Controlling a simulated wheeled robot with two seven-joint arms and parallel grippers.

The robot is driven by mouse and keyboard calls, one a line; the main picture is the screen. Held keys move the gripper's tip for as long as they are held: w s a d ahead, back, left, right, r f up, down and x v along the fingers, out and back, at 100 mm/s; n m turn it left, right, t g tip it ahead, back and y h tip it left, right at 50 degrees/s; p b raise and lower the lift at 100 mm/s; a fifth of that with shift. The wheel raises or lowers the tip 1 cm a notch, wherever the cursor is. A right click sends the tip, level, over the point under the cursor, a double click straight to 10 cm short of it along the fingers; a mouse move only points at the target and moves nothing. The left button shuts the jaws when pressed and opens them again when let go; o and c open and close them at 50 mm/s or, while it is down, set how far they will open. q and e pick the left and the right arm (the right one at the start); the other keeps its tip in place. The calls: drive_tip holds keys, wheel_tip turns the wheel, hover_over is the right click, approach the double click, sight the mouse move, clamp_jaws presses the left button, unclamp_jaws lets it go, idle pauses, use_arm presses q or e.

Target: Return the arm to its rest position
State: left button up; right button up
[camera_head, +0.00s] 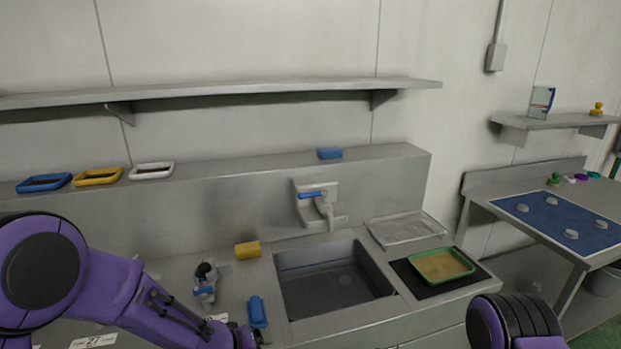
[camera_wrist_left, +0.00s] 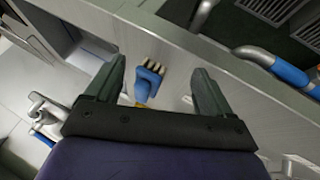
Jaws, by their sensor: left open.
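My left arm (camera_head: 125,295), purple and black, reaches in from the left, low over the counter left of the sink. Its gripper is at or below the bottom edge of the head view, so its fingers cannot be made out there. In the left wrist view my left gripper (camera_wrist_left: 158,67) is open, with its two dark fingers spread apart. A blue brush (camera_wrist_left: 147,83) with pale bristles shows between the fingers, beyond them; neither finger is closed on it. Part of my right arm (camera_head: 512,325) shows at the bottom right; its gripper is out of the picture.
A sink (camera_head: 335,279) with a blue-handled tap (camera_head: 322,203) is set in the counter. A yellow sponge (camera_head: 247,250), a grey-blue bottle (camera_head: 205,284) and a blue object (camera_head: 257,312) stand left of it. A green tray (camera_head: 441,266) lies right. A shelf (camera_head: 220,92) runs above.

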use_arm(q)
drive_tip(key=s+a+f+n+y+b, duration=0.1)
drive_tip(key=s+a+f+y+b, duration=0.1)
drive_tip(key=s+a+f, duration=0.5)
drive_tip(key=s+a+f+n+y+b, duration=0.15)
drive_tip(key=s+a+f, duration=0.25)
drive_tip(key=s+f, duration=0.5)
drive_tip(key=s+a+f+g+y+b, duration=0.1)
drive_tip(key=s+f, duration=0.3)
drive_tip(key=s, duration=0.4)
drive_tip(key=s+a+f+g+y+b, duration=0.1)
drive_tip(key=s+a+f+g+b, duration=0.1)
drive_tip(key=s+a+f, duration=0.2)
drive_tip(key=s, duration=0.3)
drive_tip(key=shift+s+f+b, duration=0.3)
drive_tip(key=shift+s+b, duration=0.05)
drive_tip(key=shift+s, duration=0.05)
use_arm(e)
wheel_tip(320, 180, down, 8)
drive_tip(key=shift+f, duration=0.1)
